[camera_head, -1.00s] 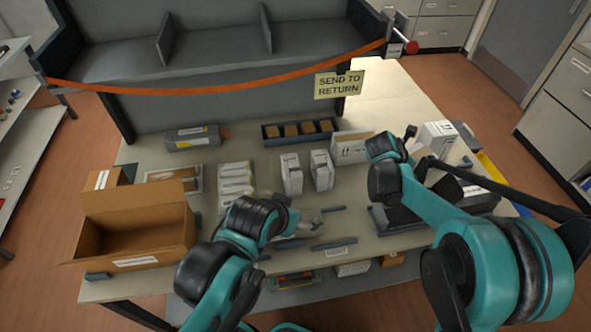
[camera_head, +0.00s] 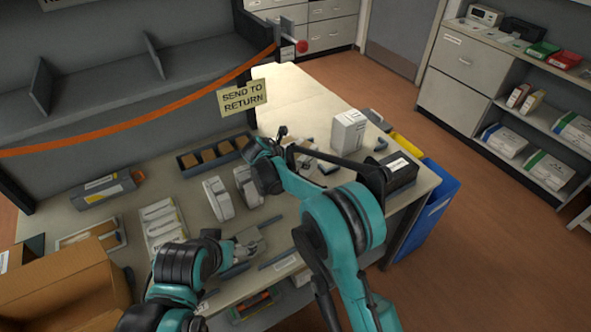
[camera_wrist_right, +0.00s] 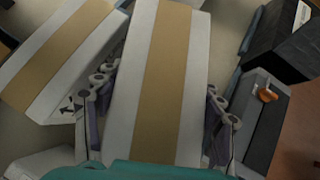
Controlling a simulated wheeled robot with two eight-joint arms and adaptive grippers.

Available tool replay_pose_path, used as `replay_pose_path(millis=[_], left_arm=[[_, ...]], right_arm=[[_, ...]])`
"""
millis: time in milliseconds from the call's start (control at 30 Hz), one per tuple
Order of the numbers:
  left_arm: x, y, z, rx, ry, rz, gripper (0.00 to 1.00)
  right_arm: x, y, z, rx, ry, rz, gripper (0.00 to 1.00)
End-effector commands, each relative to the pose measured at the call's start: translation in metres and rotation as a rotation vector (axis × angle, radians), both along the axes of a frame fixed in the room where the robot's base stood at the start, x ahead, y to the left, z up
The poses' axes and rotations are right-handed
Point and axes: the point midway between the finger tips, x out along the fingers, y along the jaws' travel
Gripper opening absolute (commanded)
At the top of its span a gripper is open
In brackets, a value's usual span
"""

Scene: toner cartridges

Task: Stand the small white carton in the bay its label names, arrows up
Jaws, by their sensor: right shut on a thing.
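In the right wrist view a white carton (camera_wrist_right: 190,60) with a tan tape stripe lies between the fingers of my right gripper (camera_wrist_right: 158,110), which is shut on it. In the head view this gripper (camera_head: 305,158) is over the back right of the table, its grip partly hidden by my arm. I cannot tell there which carton it holds. A second taped carton (camera_wrist_right: 60,60) with arrow marks lies left of it in the wrist view. The grey divided bays (camera_head: 105,85) stand behind the table. My left gripper (camera_head: 248,243) is low over the table; its fingers are unclear.
A white carton (camera_head: 348,132) stands at the table's back right. A dark box (camera_head: 400,172) is at the right edge. Two white packs (camera_head: 218,198) stand mid-table. An orange strap (camera_head: 130,138) with a "SEND TO RETURN" sign (camera_head: 243,97) crosses before the bays. An open brown box (camera_head: 70,290) is front left.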

Motion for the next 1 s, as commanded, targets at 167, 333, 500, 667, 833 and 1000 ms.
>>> replay_pose_path(millis=[167, 333, 500, 667, 833, 1000], left_arm=[[0.000, 0.000, -0.012, 0.000, 0.000, 0.000, 0.89], [0.000, 0.000, -0.014, 0.000, 0.000, 0.000, 0.89], [0.000, 0.000, -0.014, 0.000, 0.000, 0.000, 0.89], [0.000, 0.000, -0.016, 0.000, 0.000, 0.000, 0.89], [0.000, 0.000, -0.016, 0.000, 0.000, 0.000, 0.89], [0.000, 0.000, -0.015, 0.000, 0.000, 0.000, 0.89]], right_arm=[[0.000, 0.000, -0.028, -0.001, -0.001, 0.000, 0.18], [0.000, -0.001, -0.037, -0.001, -0.001, 0.000, 0.18], [0.000, -0.001, -0.036, -0.001, -0.001, 0.000, 0.18], [0.000, -0.001, -0.040, 0.000, 0.000, 0.000, 0.79], [0.000, -0.001, -0.039, 0.000, 0.000, 0.000, 0.89], [0.000, -0.001, -0.039, 0.000, 0.000, 0.000, 0.89]])
